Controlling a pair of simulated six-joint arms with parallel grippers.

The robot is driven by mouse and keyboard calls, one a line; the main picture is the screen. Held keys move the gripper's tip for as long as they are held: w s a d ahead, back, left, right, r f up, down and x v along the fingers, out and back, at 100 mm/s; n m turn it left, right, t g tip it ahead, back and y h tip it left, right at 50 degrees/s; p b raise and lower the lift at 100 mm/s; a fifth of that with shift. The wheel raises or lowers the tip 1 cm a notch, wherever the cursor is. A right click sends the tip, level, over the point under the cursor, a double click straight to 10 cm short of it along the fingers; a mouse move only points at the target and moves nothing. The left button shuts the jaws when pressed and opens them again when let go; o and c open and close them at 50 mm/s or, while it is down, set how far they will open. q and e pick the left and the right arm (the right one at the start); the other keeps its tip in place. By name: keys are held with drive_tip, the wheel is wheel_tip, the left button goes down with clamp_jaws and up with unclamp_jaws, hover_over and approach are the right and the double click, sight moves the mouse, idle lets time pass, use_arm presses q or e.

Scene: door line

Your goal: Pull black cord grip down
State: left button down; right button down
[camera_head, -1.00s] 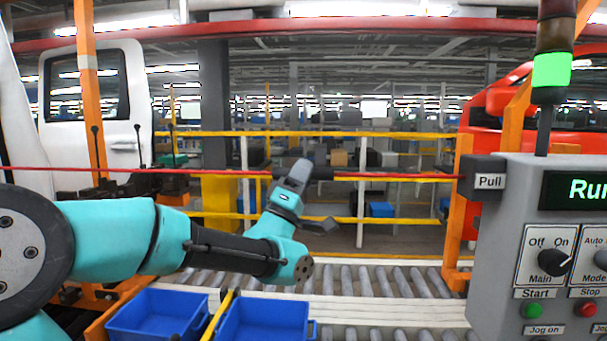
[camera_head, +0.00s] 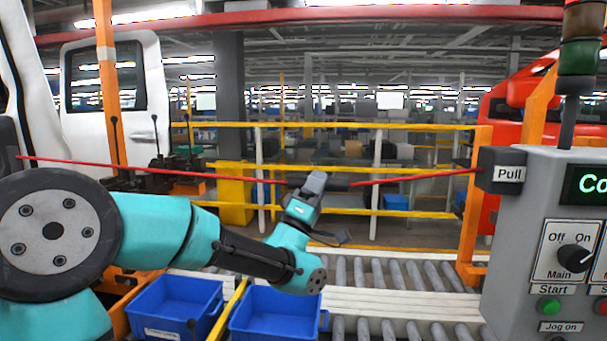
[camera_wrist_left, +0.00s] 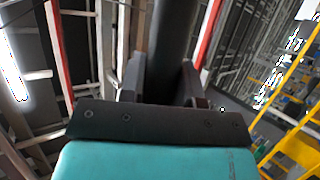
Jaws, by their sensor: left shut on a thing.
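A red cord (camera_head: 410,179) runs across the head view from the left to the grey box marked "Pull" (camera_head: 502,171). It sags into a shallow V at the black cord grip (camera_head: 339,186), which shows just right of my left gripper (camera_head: 314,182). In the left wrist view the black grip (camera_wrist_left: 174,45) stands between the two fingers of my left gripper (camera_wrist_left: 160,83), which is shut on it. The fingers hide part of the grip. My right gripper is not in view.
A grey control panel (camera_head: 540,240) stands at the right, its display partly cut off. Blue bins (camera_head: 172,305) and a roller conveyor (camera_head: 400,275) lie below the cord. Yellow rails (camera_head: 400,127) cross behind it.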

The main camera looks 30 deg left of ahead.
use_arm(q)
drive_tip(key=shift+f, duration=0.1)
drive_tip(key=c, duration=0.8)
unclamp_jaws()
